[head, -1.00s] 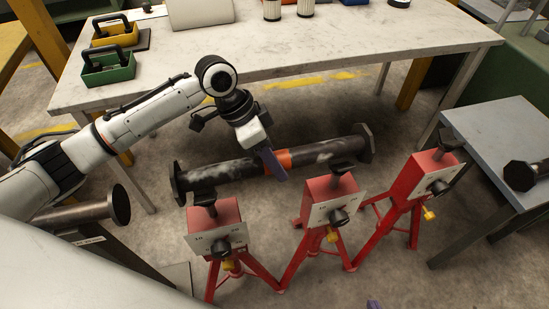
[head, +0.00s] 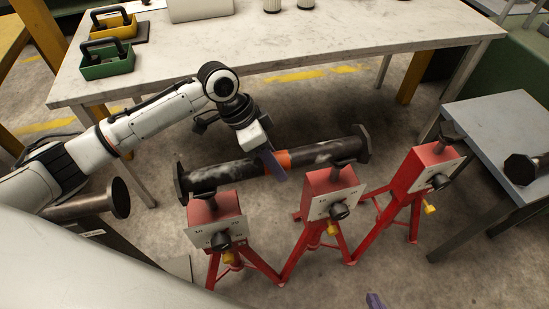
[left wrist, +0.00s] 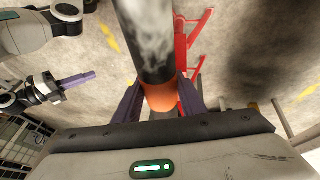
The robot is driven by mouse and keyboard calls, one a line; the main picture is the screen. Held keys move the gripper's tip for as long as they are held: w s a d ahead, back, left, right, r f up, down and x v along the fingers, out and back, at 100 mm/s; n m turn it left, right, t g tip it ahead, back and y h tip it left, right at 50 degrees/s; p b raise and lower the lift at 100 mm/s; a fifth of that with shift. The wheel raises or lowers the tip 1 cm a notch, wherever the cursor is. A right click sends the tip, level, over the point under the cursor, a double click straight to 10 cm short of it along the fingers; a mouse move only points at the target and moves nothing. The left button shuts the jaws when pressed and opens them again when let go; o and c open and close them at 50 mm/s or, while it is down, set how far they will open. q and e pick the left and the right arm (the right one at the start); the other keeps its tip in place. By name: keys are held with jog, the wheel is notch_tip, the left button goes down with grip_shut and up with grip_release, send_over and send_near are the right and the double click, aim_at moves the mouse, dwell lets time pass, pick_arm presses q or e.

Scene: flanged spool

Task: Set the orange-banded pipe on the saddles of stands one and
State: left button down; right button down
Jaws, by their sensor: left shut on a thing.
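The dark flanged pipe (head: 220,173) with an orange band (head: 285,160) lies crosswise just behind the red stands. My left gripper (head: 272,166) is shut on it at the band; the band also shows between the purple fingers in the left wrist view (left wrist: 160,97). The left stand (head: 215,222) and middle stand (head: 330,192) have dark saddles that overlap the pipe in the head view; I cannot tell whether they touch. The right stand (head: 425,170) stands clear of its flange. My right gripper (left wrist: 78,80) shows its purple finger in the left wrist view; its opening is unclear.
A long worktable (head: 300,50) stands behind, with a green tote (head: 107,66) and a yellow tote (head: 112,28) on it. A grey table (head: 500,130) with another flanged piece (head: 524,168) is at the right. Another flanged pipe (head: 118,198) lies at the left.

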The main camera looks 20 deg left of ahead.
pick_arm(q)
jog(key=shift+w, duration=0.1)
jog(key=c, duration=1.2)
grip_release()
jog(key=shift+r, duration=0.1)
jog(key=shift+o, duration=0.8)
jog(key=shift+f, duration=0.35)
jog(key=v, duration=1)
jog(key=shift+r, duration=0.45)
jog(key=shift+f, duration=0.1)
